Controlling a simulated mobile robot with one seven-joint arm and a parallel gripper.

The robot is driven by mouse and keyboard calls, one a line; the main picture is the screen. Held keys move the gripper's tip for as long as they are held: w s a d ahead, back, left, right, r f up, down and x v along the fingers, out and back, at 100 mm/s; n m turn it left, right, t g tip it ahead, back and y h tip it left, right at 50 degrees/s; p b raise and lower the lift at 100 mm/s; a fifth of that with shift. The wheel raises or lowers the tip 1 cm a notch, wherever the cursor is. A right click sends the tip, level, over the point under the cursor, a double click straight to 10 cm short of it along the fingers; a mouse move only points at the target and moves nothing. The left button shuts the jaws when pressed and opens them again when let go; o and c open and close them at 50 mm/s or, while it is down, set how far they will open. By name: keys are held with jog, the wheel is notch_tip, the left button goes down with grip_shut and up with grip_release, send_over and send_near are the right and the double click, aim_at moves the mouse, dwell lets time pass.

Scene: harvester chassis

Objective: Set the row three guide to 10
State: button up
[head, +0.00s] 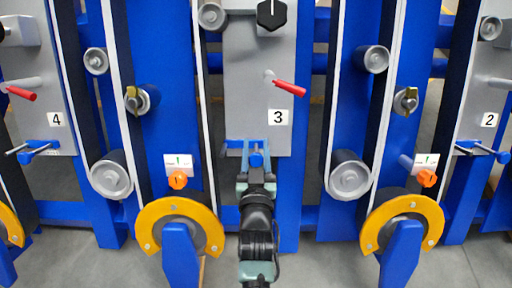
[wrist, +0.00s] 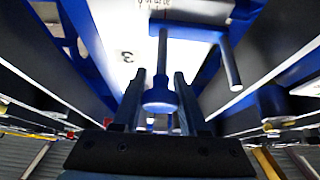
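Panel three (head: 260,95) is a grey plate with a label "3" (head: 278,117). The row three guide (head: 257,146) is a blue bracket with rods at its lower edge, with a blue round knob (head: 257,159) below it. In the wrist view the knob (wrist: 160,98) sits on a blue stem between my two fingers. My gripper (head: 257,178) is below the guide, its fingers pointing up on either side of the knob. The fingers look apart, with small gaps beside the knob. In the wrist view my gripper (wrist: 158,85) shows no clear contact. The guide's setting is not readable.
A red lever (head: 287,87) and a black knob (head: 271,14) are higher on panel three. Yellow-rimmed wheels (head: 153,222) (head: 433,212) flank my arm. Orange knobs (head: 178,180) (head: 427,179) sit above them. Rows four (head: 39,147) and two (head: 482,148) have similar blue guides.

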grip_shut()
dwell(0.9)
